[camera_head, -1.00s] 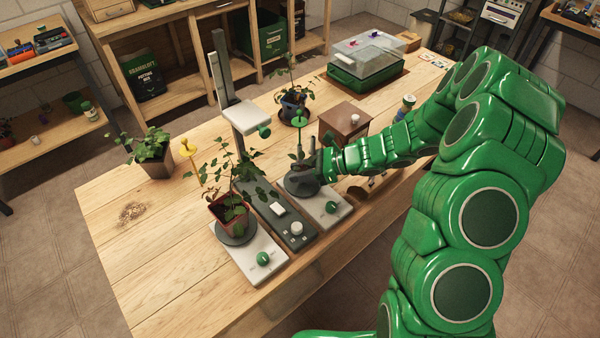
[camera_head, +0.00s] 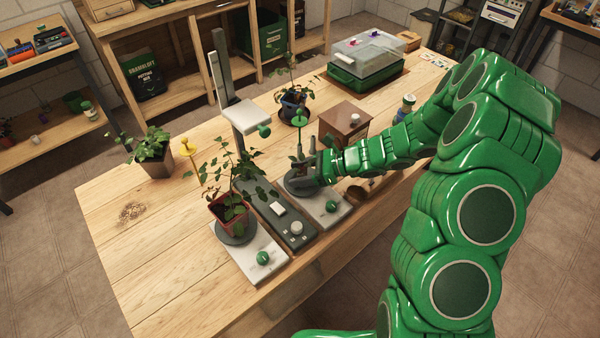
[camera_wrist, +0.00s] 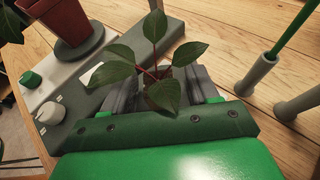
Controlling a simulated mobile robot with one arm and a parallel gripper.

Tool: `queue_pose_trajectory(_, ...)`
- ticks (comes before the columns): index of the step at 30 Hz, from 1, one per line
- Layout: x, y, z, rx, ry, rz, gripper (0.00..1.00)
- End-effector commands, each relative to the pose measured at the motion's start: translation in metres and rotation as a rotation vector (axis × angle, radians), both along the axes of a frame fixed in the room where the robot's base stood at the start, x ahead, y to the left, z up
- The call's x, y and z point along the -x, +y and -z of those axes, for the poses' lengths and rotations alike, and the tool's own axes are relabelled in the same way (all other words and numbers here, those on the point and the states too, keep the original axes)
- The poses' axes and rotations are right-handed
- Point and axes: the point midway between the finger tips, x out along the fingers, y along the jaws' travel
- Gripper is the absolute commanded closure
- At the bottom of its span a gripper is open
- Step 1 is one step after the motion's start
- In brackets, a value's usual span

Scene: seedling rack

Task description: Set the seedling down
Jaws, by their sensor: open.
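The seedling (camera_wrist: 118,71), with several dark green leaves and reddish stems, stands between the fingers of my open gripper (camera_wrist: 162,88) in the wrist view. A bit of brown shows below its leaves. Its lower part is mostly hidden, so I cannot tell whether the fingers touch it. In the head view my gripper (camera_head: 305,168) is low at the round grey plate (camera_head: 297,187) of the right-hand white base (camera_head: 323,211).
A larger potted plant (camera_head: 228,209) stands on the left white base (camera_head: 262,262), with a dark control panel (camera_head: 289,233) between the bases.

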Motion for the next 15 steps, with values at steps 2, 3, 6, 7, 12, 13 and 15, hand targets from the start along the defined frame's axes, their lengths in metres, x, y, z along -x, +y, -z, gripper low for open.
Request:
queue_pose_trajectory(2,0.000,-0.003,-0.002,0.000,0.000,0.001,0.41)
queue_pose_trajectory(3,-0.001,-0.006,-0.004,0.000,-0.001,0.003,0.41)
queue_pose_trajectory(6,-0.001,-0.016,-0.008,0.001,-0.003,0.003,0.41)
queue_pose_trajectory(7,-0.001,-0.020,-0.009,0.001,-0.003,0.003,0.41)
queue_pose_trajectory(12,-0.001,-0.044,-0.020,-0.001,-0.002,0.003,0.41)
queue_pose_trajectory(13,-0.001,-0.047,-0.021,-0.001,-0.002,0.003,0.41)
queue_pose_trajectory(15,-0.001,-0.058,-0.025,0.000,-0.001,0.003,0.41)
